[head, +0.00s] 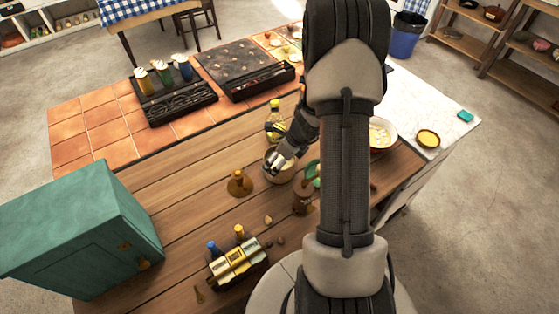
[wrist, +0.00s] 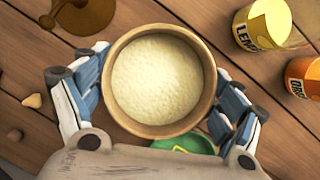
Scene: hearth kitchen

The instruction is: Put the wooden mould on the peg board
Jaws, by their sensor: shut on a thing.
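A round wooden vessel (wrist: 207,95), which looks like the wooden mould, is filled with pale, grainy stuff. It stands upright in the wrist view, and in the head view (head: 281,176) it shows near the middle of the wooden counter. My gripper (wrist: 160,95) has a blue-and-white finger on each side of it and is shut on it. In the head view my gripper (head: 273,167) partly covers it; I cannot tell whether it touches the counter. No peg board is clearly recognisable; a dark board (head: 240,65) with small marks lies at the back.
A brown cone-shaped thing (head: 239,183) stands left of the vessel. A yellow bottle (head: 275,124), a brown jar (head: 303,201) and a green thing (head: 312,174) are close by. A teal cabinet (head: 85,225) and a rack of packets (head: 238,263) stand in front. The left-middle counter is clear.

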